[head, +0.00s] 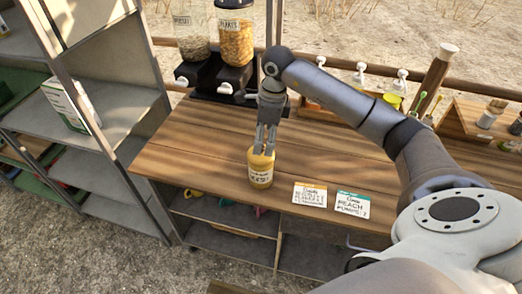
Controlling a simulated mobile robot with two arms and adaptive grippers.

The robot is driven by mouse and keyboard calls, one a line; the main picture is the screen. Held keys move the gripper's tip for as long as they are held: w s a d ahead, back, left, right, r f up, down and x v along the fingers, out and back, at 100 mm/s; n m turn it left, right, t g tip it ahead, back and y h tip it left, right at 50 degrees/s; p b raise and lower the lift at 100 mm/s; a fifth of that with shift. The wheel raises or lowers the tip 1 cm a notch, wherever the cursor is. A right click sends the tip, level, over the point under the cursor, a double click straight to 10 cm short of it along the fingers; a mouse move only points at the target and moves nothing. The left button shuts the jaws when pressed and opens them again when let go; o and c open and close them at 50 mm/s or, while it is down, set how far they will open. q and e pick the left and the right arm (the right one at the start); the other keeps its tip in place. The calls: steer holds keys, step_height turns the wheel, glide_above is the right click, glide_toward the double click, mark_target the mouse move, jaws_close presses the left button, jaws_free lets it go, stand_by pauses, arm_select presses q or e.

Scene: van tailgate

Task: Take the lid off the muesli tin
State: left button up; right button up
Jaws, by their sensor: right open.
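A small yellow tin (261,176) with a pale label stands upright on the wooden counter, near its front edge. Its label is too small to read surely, and its top, where a lid would be, is partly hidden by my gripper. My right gripper (265,148) points down directly over the tin, fingers open at its top rim. I cannot tell whether the fingers touch it. My left gripper is out of view.
Two cereal dispensers (235,42) stand at the back left of the counter (190,150). Two label cards (310,195) lie right of the tin. A metal shelf unit (120,105) stands at left. Jars and a wooden rack are at right. The counter left of the tin is clear.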

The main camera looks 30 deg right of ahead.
steer(key=f, duration=0.1)
steer(key=f+p, duration=0.2)
steer(key=shift+w+a+f, duration=0.2)
steer(key=shift+a, duration=0.1)
steer(key=shift+f, duration=0.55)
steer(key=c, duration=1.1)
steer(key=shift+s, duration=0.15)
steer(key=shift+c, duration=0.9)
